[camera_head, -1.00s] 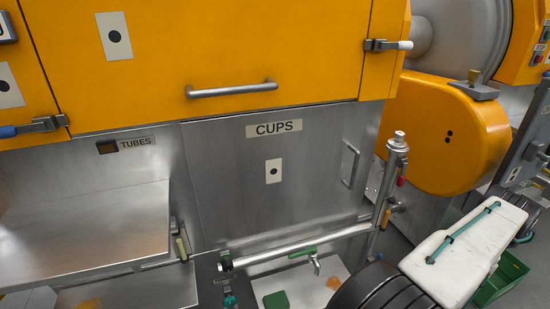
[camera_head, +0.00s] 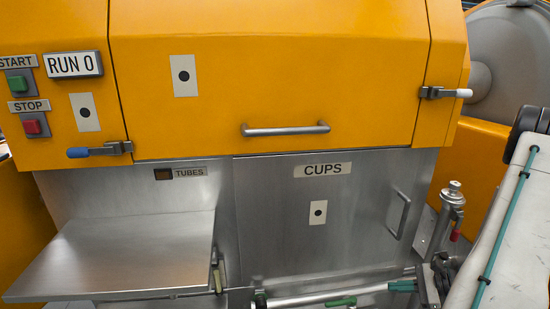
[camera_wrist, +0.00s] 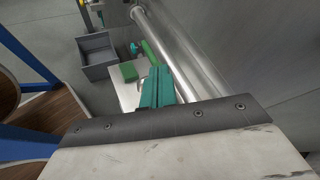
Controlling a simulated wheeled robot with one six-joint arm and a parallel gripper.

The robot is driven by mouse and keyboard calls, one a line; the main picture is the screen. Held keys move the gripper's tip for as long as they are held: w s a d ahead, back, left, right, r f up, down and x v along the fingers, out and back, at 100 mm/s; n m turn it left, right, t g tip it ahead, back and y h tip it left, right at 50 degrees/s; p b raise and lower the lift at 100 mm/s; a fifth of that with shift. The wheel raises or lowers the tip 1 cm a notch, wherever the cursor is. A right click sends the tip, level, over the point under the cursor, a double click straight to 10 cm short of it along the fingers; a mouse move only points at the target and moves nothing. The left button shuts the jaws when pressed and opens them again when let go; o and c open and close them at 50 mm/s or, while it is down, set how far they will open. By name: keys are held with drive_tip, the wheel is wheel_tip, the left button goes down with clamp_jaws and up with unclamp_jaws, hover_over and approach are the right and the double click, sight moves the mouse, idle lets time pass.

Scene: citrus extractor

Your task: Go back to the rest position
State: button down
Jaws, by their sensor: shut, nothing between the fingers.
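My gripper shows at the lower right of the head view, its teal fingers (camera_head: 402,286) by the right part of the horizontal steel pipe (camera_head: 325,294). In the wrist view the teal fingers (camera_wrist: 158,88) are together, with nothing between them. They point toward a green valve handle (camera_wrist: 150,50) and the pipe (camera_wrist: 180,52); I cannot tell the exact gap. My white arm, with a teal cable, rises along the right edge of the head view.
The steel CUPS door (camera_head: 318,240) and the orange hood (camera_head: 270,75) above it are shut. A steel shelf (camera_head: 120,255) juts out at left. The wrist view shows a grey bin (camera_wrist: 97,54) and a blue frame (camera_wrist: 28,60).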

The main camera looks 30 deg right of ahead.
drive_tip(key=a+r+n+g, duration=1)
drive_tip(key=a+r, duration=0.5)
drive_tip(key=r, duration=0.3)
drive_tip(key=s+a+r+n+h, duration=0.4)
drive_tip(key=a+r+n, duration=0.2)
drive_tip(key=a+r, duration=0.2)
drive_tip(key=s+a+r+n+t+h, duration=0.1)
drive_tip(key=s+a+r+n+h, duration=0.2)
drive_tip(key=a+r+n, duration=0.4)
drive_tip(key=shift+s+a+r+t+h, duration=0.3)
drive_tip(key=shift+s+a+r+h, duration=0.15)
drive_tip(key=shift+a+h, duration=0.4)
